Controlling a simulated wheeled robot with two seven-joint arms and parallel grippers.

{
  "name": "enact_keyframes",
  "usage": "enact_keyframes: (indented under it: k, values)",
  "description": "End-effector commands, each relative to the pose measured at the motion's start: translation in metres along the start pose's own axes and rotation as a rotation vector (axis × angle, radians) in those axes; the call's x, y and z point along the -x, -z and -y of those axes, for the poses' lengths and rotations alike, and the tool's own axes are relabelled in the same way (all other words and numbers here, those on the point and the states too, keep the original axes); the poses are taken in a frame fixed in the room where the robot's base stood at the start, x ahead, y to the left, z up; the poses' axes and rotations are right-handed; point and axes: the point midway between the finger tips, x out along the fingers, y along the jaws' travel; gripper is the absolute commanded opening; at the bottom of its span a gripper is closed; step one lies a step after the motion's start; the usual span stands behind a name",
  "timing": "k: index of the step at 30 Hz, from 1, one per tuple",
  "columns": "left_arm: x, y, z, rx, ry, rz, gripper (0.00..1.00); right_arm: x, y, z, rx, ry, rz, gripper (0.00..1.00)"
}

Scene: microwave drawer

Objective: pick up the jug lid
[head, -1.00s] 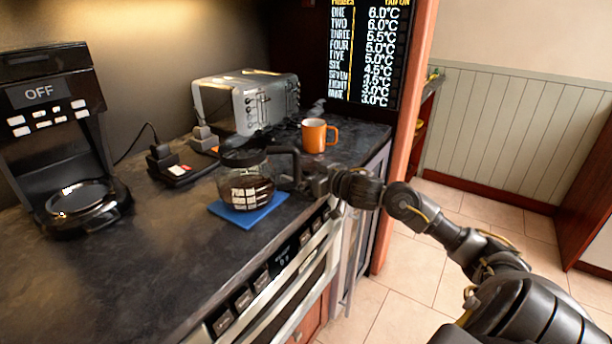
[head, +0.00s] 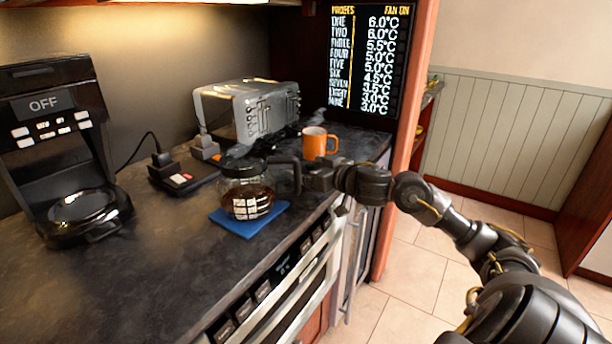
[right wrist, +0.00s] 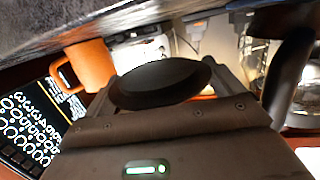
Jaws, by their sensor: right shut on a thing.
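The glass jug (head: 246,202) with dark liquid and a black handle stands upright on a blue mat (head: 226,222) on the counter. In the right wrist view, the black round jug lid (right wrist: 160,84) sits between the fingers of my right gripper (right wrist: 178,84). The gripper is shut on it. The jug (right wrist: 300,85) and its dark handle show at the right there. In the head view my right gripper (head: 315,179) is just right of the jug handle, and the lid is hard to make out against it. My left gripper is out of view.
An orange mug (head: 314,143) stands behind my right gripper. A metal toaster (head: 245,110) and black plugs (head: 170,168) are at the back of the counter. A coffee machine (head: 55,150) stands at the left. The counter's front left is clear.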

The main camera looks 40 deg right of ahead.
Motion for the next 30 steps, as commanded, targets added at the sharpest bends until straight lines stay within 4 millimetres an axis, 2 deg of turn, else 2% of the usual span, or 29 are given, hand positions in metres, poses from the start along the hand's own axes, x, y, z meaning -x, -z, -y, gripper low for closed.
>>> enact_keyframes:
  k: [1, 6, 12, 17, 24, 30]
  values:
    - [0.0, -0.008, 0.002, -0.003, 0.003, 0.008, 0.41, 0.01, 0.011, 0.001, 0.008, 0.0, 0.001, 0.71]
    - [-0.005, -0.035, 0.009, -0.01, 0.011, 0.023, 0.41, 0.042, 0.038, 0.003, 0.008, 0.0, 0.002, 0.71]
    - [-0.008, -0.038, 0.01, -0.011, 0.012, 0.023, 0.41, 0.069, 0.043, 0.006, 0.004, 0.001, 0.005, 0.71]
    - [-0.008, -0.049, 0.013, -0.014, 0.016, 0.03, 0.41, 0.089, 0.049, 0.008, 0.001, 0.001, 0.003, 0.71]
    - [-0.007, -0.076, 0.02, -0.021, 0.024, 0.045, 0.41, 0.116, 0.058, 0.01, 0.0, 0.0, 0.001, 0.71]
    - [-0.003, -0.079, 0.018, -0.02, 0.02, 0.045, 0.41, 0.131, 0.063, 0.011, -0.001, 0.002, 0.0, 0.71]
